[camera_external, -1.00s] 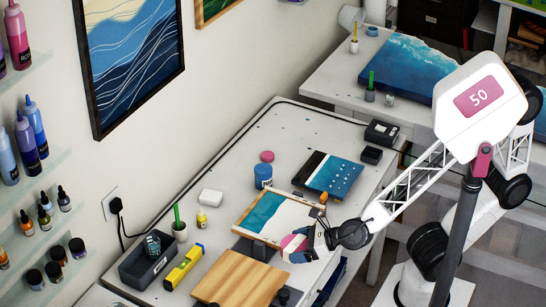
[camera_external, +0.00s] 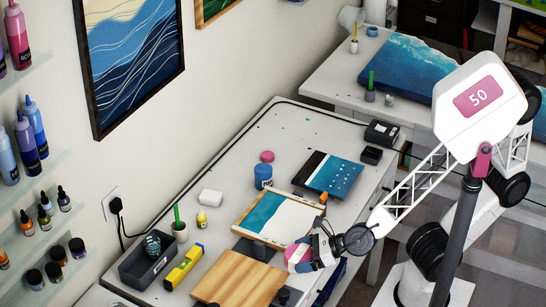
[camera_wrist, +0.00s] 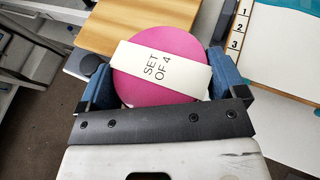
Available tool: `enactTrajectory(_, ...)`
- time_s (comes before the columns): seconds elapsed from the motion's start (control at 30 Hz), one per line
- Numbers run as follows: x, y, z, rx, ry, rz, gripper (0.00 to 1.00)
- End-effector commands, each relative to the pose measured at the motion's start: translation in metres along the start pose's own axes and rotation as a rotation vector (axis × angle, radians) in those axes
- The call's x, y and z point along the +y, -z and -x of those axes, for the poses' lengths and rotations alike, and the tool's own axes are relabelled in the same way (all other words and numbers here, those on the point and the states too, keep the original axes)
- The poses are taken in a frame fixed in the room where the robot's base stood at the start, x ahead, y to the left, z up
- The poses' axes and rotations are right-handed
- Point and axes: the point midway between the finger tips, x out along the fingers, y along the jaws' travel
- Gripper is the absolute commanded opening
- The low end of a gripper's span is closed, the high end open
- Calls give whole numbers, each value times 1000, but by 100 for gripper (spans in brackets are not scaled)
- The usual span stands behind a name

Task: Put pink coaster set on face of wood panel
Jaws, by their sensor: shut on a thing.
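The pink coaster set (camera_wrist: 145,95) is a round stack with a white band reading "SET OF 4". My gripper (camera_wrist: 152,90) is shut on it, a blue finger at each side. In the external view the coaster set (camera_external: 297,256) shows partly, beside my gripper (camera_external: 307,256), at the right edge of the wood panel. The plain wood panel (camera_external: 238,279) lies flat at the front of the table. In the wrist view the panel (camera_wrist: 115,27) is just beyond the coaster set, which hides part of it. I cannot tell the height between them.
A yellow level (camera_external: 184,267) and a dark bin (camera_external: 140,266) are to the left. A small dark cylinder (camera_external: 284,295) stands at the panel's right corner.

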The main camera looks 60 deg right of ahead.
Motion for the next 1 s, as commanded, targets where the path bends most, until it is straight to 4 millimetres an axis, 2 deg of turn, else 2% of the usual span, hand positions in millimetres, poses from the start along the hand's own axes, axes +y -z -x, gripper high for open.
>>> enactTrajectory(0.7, 26, -33, -108, 0, 0, -1, 59)
enactTrajectory(1.0, 33, -42, -137, 0, 1, -1, 59)
